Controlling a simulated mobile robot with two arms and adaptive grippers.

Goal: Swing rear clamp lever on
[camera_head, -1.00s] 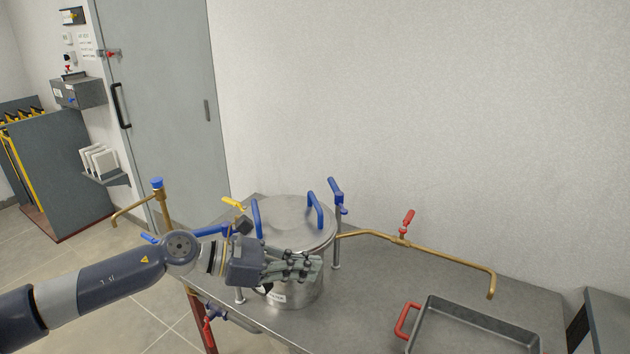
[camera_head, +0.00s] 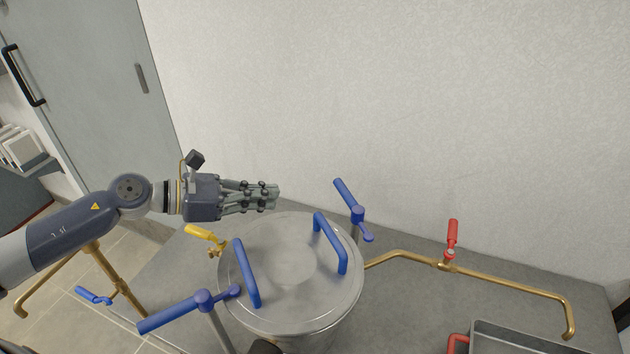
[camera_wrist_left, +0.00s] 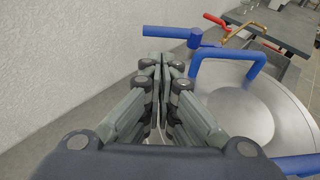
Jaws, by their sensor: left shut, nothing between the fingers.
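The rear clamp lever (camera_head: 349,200) is blue, on a post at the back right of the round steel vessel. Its long arm points up and away from the lid, and its short end lies near the lid's rim. In the left wrist view the rear clamp lever (camera_wrist_left: 170,32) stands beyond my fingertips. The vessel's steel lid (camera_head: 290,265) carries two blue handles (camera_head: 330,242). My left gripper (camera_head: 277,196) is shut and empty above the lid's back edge, left of the rear lever and apart from it. My right gripper does not show.
A front clamp lever (camera_head: 175,313), also blue, stands at the lid's front left. A yellow valve handle (camera_head: 200,232) is left of the lid. A brass pipe (camera_head: 500,283) with a red handle (camera_head: 452,233) runs right. A grey tray (camera_head: 520,335) sits front right.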

